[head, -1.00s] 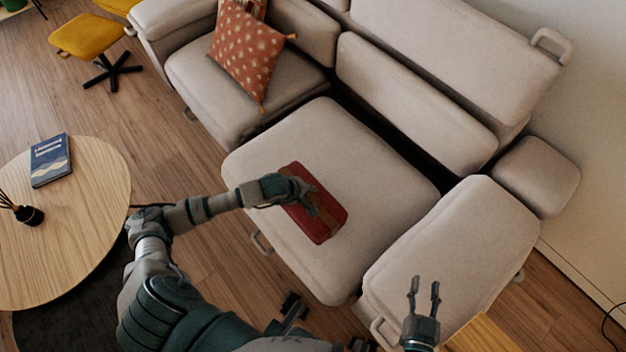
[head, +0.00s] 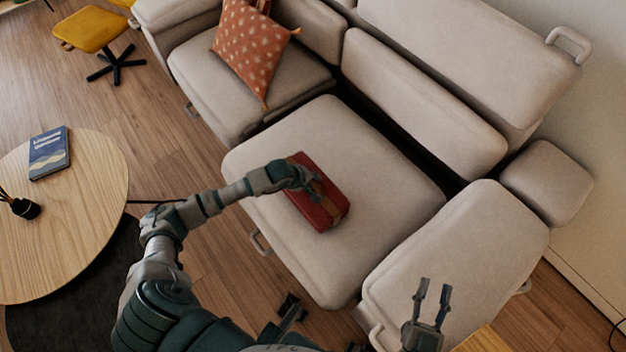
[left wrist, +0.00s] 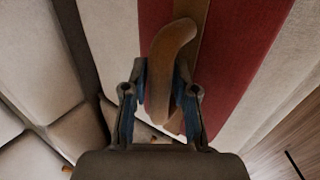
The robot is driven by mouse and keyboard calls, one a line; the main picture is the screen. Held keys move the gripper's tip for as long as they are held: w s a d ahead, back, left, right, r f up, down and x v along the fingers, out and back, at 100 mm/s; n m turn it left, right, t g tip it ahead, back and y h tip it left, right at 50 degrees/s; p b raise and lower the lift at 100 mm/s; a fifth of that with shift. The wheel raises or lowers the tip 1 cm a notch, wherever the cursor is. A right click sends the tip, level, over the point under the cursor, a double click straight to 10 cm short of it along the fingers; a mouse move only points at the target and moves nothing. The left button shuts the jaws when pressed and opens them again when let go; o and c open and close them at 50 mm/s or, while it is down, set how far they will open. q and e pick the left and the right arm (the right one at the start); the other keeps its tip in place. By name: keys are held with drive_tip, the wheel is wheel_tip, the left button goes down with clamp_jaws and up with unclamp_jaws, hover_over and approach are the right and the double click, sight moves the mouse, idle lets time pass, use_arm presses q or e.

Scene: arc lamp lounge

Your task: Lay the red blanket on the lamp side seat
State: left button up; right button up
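The red blanket (head: 318,207) is a folded bundle with a brown strap and handle, over the middle seat (head: 290,260) of the beige sofa. My left gripper (head: 304,179) is at its top; the left wrist view shows its fingers (left wrist: 168,106) on either side of the brown handle (left wrist: 168,60), apparently shut on it. The red cloth (left wrist: 240,50) lies beyond the fingers. Whether the blanket's underside touches the seat is hard to tell. My right gripper (head: 434,287) is open and empty, over the right-hand seat (head: 455,255). No lamp shows, so I cannot tell which seat is lamp side.
An orange patterned cushion (head: 252,50) leans on the left seat (head: 215,88). A round wooden table (head: 80,235) with a blue book (head: 49,153) and a reed diffuser (head: 25,208) stands left. A yellow stool (head: 92,30) is at the back left. The right-hand seat is bare.

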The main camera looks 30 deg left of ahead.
use_arm(q)
drive_tip(key=shift+o, duration=0.8)
drive_tip(key=shift+r, duration=0.1)
